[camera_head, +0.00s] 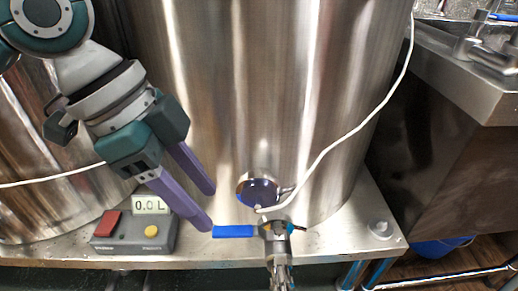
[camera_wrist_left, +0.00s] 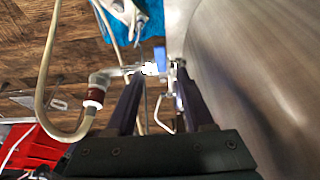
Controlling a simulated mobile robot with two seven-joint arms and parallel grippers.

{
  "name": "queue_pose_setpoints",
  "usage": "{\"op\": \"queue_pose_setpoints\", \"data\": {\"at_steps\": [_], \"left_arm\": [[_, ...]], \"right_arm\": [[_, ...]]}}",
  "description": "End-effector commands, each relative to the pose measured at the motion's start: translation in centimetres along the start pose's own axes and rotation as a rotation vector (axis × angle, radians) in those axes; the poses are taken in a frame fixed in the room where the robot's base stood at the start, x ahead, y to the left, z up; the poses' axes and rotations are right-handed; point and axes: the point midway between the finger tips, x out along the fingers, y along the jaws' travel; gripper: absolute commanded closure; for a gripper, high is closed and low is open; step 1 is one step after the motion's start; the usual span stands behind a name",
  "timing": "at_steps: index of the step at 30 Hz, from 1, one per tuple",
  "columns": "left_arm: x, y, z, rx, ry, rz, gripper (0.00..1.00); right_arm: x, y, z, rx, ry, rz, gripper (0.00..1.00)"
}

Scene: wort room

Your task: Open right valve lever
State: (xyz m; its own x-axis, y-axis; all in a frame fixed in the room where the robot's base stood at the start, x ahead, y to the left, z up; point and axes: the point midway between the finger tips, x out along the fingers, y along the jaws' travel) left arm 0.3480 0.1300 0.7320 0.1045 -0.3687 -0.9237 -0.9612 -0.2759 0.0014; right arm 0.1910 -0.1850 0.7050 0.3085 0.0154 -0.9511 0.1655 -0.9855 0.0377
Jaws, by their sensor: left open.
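The valve (camera_head: 276,238) sits low at the front of the large steel tank, with its blue lever (camera_head: 233,231) pointing left and lying roughly level. My left gripper (camera_head: 206,206) is open, its two purple fingers just left of and slightly above the lever's free end. Nothing is held between them. In the left wrist view the fingers (camera_wrist_left: 158,76) spread apart, and blue and metal valve parts (camera_wrist_left: 160,58) show beyond and between the tips. Whether a fingertip touches the lever cannot be told. My right gripper is not seen.
A round dark-faced gauge (camera_head: 258,190) sits on the tank (camera_head: 245,90) just above the valve. A white cable (camera_head: 345,135) crosses the tank. A steel sink (camera_head: 465,75) is at right.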

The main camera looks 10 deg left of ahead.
Motion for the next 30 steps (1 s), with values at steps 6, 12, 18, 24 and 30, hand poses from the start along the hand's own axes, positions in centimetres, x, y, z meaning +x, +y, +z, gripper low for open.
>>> {"op": "queue_pose_setpoints", "data": {"at_steps": [6,12,18,24,30], "left_arm": [[4.3,0.0,0.1,0.0,0.001,0.0,0.47],[5.6,0.0,0.1,0.001,-0.001,-0.001,0.47],[5.6,0.0,0.0,0.001,-0.001,-0.002,0.47],[5.6,0.0,0.0,0.001,-0.001,-0.002,0.63],[5.5,0.0,0.0,0.0,-0.001,-0.002,0.86]], "right_arm": [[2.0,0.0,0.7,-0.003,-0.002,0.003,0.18],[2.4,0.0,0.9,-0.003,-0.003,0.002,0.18],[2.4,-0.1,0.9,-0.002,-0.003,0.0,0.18],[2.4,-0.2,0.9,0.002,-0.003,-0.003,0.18],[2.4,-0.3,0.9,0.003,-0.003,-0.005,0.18]]}}
